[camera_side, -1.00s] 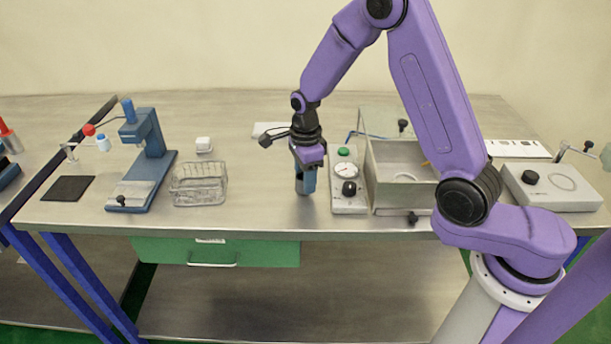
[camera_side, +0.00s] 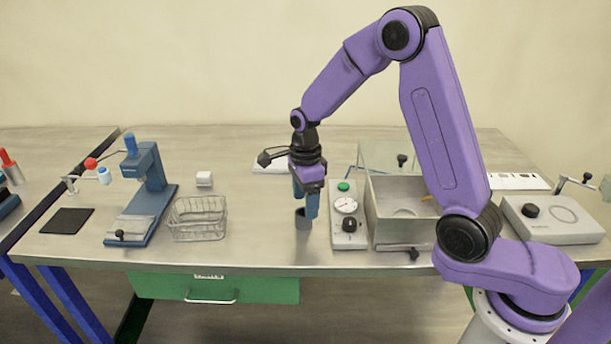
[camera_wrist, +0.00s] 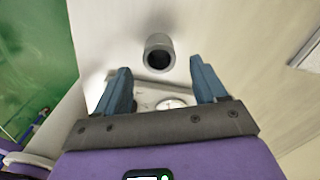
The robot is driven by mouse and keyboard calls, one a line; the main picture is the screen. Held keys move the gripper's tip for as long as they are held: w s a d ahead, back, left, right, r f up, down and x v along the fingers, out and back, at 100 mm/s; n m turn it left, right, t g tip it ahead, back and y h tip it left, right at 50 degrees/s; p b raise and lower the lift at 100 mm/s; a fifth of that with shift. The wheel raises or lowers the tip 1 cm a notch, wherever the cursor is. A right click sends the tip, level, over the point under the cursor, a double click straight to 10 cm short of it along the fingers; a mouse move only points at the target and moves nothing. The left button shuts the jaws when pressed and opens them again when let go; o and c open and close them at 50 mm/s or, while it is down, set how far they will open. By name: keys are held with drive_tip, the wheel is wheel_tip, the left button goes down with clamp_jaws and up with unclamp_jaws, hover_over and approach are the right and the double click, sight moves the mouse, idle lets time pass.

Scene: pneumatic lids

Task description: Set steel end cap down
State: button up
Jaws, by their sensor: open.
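The steel end cap (camera_side: 302,223) is a small dark grey cylinder standing on the steel bench top, left of the gauge box. In the wrist view the end cap (camera_wrist: 159,55) shows a round rim with a dark hollow, beyond the fingertips. My gripper (camera_side: 305,206) points down just above and around the top of the cap in the side view. In the wrist view my gripper (camera_wrist: 158,78) has its two blue fingers spread wide with nothing between them. The finger in front hides part of the cap in the side view.
A gauge box (camera_side: 348,225) with a green button stands close on the right, beside an open grey box (camera_side: 400,225). A wire basket (camera_side: 198,220) and a blue press (camera_side: 150,190) stand to the left. Bare bench lies between the basket and my gripper.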

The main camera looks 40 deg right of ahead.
sight(304, 226)
wheel_tip(304, 226, up, 8)
idle(0.4)
drive_tip(key=s+a+r+n, duration=0.2)
drive_tip(key=s+a+n, duration=0.2)
drive_tip(key=s+n, duration=1.1)
drive_tip(key=s+d+n, duration=0.2)
drive_tip(key=s+n, duration=0.5)
drive_tip(key=n, duration=0.3)
drive_tip(key=s+d+f+n, duration=0.1)
drive_tip(key=s+d+n, duration=0.2)
drive_tip(key=s+n, duration=0.5)
drive_tip(key=shift+d+n, duration=0.2)
drive_tip(key=shift+n, duration=0.9)
drive_tip(key=shift+f, duration=0.1)
